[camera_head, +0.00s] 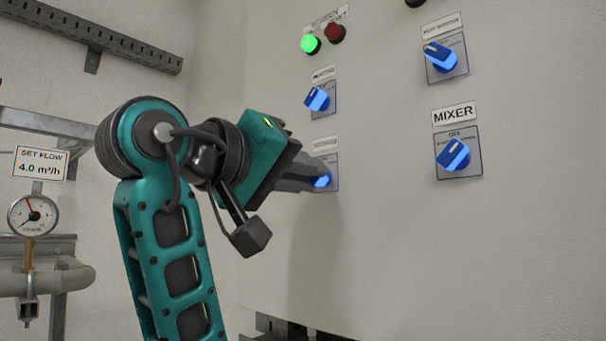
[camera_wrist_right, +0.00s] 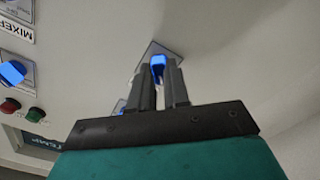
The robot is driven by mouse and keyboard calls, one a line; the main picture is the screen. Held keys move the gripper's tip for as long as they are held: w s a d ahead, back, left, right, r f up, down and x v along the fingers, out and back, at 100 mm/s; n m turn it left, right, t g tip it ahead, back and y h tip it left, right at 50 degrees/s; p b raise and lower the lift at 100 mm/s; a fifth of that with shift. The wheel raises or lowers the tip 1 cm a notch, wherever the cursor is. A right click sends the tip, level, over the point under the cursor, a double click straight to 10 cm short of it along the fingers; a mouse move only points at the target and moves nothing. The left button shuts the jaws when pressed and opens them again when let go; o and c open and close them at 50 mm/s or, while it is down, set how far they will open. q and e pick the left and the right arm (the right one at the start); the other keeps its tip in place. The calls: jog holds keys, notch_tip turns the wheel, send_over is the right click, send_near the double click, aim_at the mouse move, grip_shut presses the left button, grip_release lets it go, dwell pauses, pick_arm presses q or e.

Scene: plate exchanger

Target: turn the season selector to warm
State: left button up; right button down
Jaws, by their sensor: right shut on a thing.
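A blue selector knob (camera_head: 323,181) sits on a grey square plate at the lower left of the panel; the label above it is too blurred to read, so I cannot confirm that it is the season selector. My right gripper (camera_head: 312,179) reaches it from the left and is shut on it. In the right wrist view the same blue knob (camera_wrist_right: 157,64) shows between the two dark fingertips (camera_wrist_right: 158,72). The fingers hide much of the knob and its plate, so its pointer position cannot be told. My left gripper is not in view.
Another blue knob (camera_head: 317,99) is just above, under a green lamp (camera_head: 310,44) and a red lamp (camera_head: 336,33). On the right are a MIXER knob (camera_head: 453,155) and one above it (camera_head: 440,57). A gauge (camera_head: 33,215) and pipe (camera_head: 48,279) stand at the left.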

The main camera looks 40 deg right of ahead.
jog(key=shift+m+b, duration=1.1)
jog(key=shift+m, duration=7.6)
jog(key=c, duration=1.1)
grip_release()
jog(key=shift+a, duration=0.1)
jog(key=s+a, duration=0.1)
jog(key=a, duration=1.1)
jog(key=shift+a, duration=0.35)
